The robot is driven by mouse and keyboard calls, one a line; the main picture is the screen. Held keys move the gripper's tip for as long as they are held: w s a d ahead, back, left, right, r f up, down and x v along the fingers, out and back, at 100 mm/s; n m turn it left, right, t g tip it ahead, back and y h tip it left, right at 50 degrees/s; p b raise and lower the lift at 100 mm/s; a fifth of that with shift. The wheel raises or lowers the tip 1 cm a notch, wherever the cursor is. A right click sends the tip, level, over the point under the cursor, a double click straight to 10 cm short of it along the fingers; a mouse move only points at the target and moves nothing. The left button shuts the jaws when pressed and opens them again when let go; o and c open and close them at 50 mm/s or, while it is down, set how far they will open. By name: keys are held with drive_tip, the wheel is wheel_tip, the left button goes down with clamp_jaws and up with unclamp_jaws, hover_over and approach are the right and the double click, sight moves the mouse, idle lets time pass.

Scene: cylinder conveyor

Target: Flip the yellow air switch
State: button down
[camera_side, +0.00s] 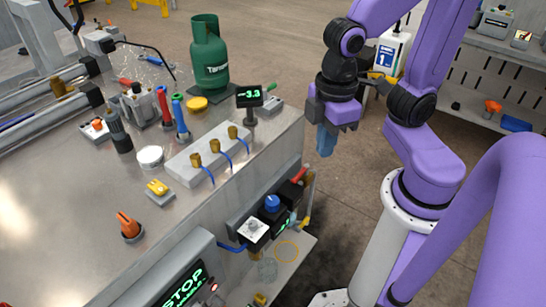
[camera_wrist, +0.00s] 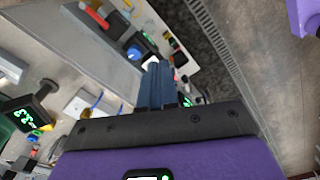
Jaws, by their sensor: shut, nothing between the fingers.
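A yellow switch (camera_side: 157,187) sits on a small grey base on the steel table top, left of the white block with brass fittings. I cannot tell which way it is set. Another small yellow part (camera_side: 260,299) shows low on the table's front shelf, too small to make out. My gripper (camera_side: 326,142) hangs in the air to the right of the table edge, well apart from the yellow switch. Its blue fingers are shut and empty. They also show in the wrist view (camera_wrist: 158,82), pointing toward the lower shelf. I cannot make out the yellow switch for sure there.
On the table stand a white block (camera_side: 187,166) with brass fittings, a small display (camera_side: 249,95), a green gas bottle (camera_side: 209,57) and an orange knob (camera_side: 128,225). A lower shelf holds a blue-knobbed device (camera_side: 272,204). Open floor lies to the right.

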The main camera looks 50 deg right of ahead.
drive_tip(key=shift+n, duration=0.4)
drive_tip(key=s+d, duration=0.1)
drive_tip(key=s+d+f, duration=0.1)
drive_tip(key=s+d, duration=0.1)
drive_tip(key=shift+s, duration=0.1)
wheel_tip(320, 180, up, 8)
drive_tip(key=m, duration=1.3)
hover_over(154, 183)
drive_tip(key=shift+a+r, duration=0.1)
drive_tip(key=shift+r, duration=0.05)
drive_tip(key=shift+s, duration=0.1)
wheel_tip(154, 183, down, 14)
drive_tip(key=shift+f, duration=0.1)
